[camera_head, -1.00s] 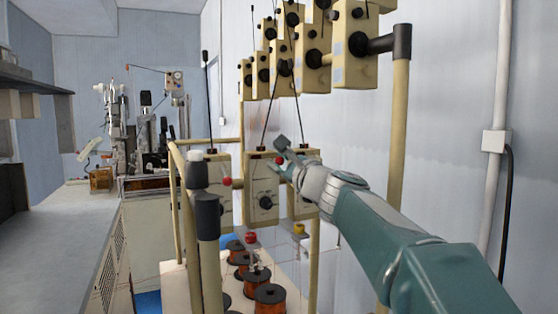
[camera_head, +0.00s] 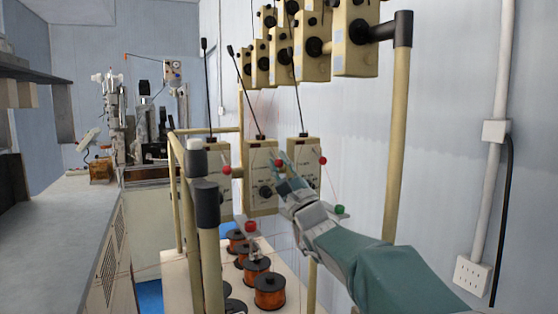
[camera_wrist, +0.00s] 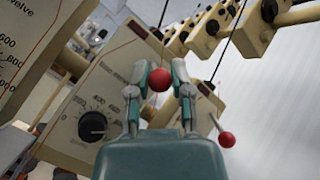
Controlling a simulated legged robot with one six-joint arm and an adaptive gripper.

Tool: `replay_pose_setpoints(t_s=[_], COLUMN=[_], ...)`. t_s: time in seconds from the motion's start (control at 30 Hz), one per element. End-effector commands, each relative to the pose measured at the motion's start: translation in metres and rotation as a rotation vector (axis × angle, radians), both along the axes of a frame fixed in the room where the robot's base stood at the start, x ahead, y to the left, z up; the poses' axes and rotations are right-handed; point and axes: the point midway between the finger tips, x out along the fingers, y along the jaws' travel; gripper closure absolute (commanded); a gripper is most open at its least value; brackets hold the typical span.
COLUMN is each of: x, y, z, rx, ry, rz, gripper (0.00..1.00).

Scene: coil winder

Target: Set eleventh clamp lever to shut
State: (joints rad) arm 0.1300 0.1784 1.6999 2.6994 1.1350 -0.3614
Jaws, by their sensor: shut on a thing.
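The clamp lever's red ball knob (camera_wrist: 160,79) sits between the two fingers of my gripper (camera_wrist: 160,76) in the wrist view. The fingers are closed on its sides. In the head view the red knob (camera_head: 279,163) shows beside the right side of the middle cream dial box (camera_head: 260,200), and my gripper (camera_head: 285,164) reaches it from the lower right. My fingers cover part of this box and the one on the right. Lever numbering is not legible, so I cannot tell which lever is eleventh.
Similar dial boxes stand left (camera_head: 212,175) and right (camera_head: 304,150), with a red knob (camera_head: 322,160) beside the right one. Thin rods rise above them. An upper row of boxes (camera_head: 313,55) hangs above. Copper spools (camera_head: 269,290) stand below. A cream post (camera_head: 398,140) is right.

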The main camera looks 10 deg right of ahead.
Motion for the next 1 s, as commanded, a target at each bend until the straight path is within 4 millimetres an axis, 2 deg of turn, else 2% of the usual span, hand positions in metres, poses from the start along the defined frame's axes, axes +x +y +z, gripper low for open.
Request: replay_pose_setpoints(t_s=[0.03,0.4,0.87,0.9,0.93,0.97,1.0], x=[0.0025,0.0034,0.0045,0.0045,0.0045,0.0045,0.0043], y=[0.0005,0.0015,0.0016,0.0016,0.0016,0.0016,0.0016], z=[-0.0051,-0.0096,-0.0113,-0.0114,-0.0114,-0.0113,-0.0109], rx=[0.005,0.027,0.028,0.028,0.028,0.028,0.029], ry=[-0.018,-0.136,-0.142,-0.142,-0.142,-0.142,-0.143], rz=[0.001,0.003,0.004,0.004,0.004,0.004,0.003], gripper=[1.0,1.0,1.0,0.59,0.46,0.37,0.37])
